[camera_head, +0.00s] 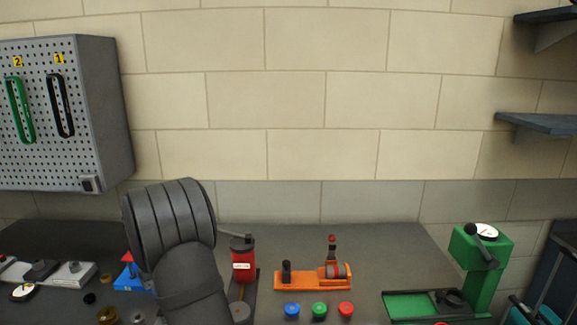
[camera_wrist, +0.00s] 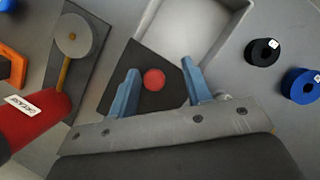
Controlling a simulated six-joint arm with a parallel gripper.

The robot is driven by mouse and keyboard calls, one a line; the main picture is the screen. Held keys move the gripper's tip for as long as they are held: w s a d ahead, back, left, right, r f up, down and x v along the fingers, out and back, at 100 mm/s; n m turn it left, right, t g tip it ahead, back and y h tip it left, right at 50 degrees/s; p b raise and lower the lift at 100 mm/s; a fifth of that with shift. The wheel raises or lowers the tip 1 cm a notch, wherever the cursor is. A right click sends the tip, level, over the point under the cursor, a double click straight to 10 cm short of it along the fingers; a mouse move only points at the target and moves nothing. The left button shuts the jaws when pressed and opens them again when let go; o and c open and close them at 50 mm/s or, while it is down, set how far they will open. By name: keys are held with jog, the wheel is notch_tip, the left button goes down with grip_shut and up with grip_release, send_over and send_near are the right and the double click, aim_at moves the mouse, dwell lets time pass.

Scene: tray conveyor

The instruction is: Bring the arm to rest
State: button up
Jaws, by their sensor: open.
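My gripper (camera_wrist: 160,67) shows in the wrist view, with two blue-grey fingers standing apart and nothing held between them. A round red piece (camera_wrist: 154,79) shows in the gap between the fingers, on or above a dark plate (camera_wrist: 126,62); I cannot tell how far below the fingertips it lies. In the head view my dark arm rises over the left part of the bench, and my gripper is out of that view.
A red grease unit (camera_head: 244,265) stands beside my arm, also in the wrist view (camera_wrist: 38,118). An orange fixture (camera_head: 313,280), blue, green and red buttons (camera_head: 319,310) and a green press (camera_head: 482,270) are to the right. A pegboard cabinet (camera_head: 100,120) hangs left.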

jog(key=shift+w, duration=0.45)
jog(key=v, duration=1.2)
jog(key=x, duration=1.2)
jog(key=shift+w+d, duration=0.1)
jog(key=shift+w, duration=0.1)
jog(key=s, duration=1.1)
jog(key=shift+s, duration=0.15)
jog(key=w+a+r+m, duration=0.1)
jog(key=w+r+m, duration=0.1)
jog(key=r+m, duration=0.4)
jog(key=w+a+r+m+t+y, duration=0.1)
jog(key=w+r+m, duration=0.1)
jog(key=r+m, duration=0.5)
notch_tip(320, 180, up, 6)
jog(key=shift+a+f+y, duration=0.1)
jog(key=shift+a+y, duration=0.05)
jog(key=shift+y, duration=0.15)
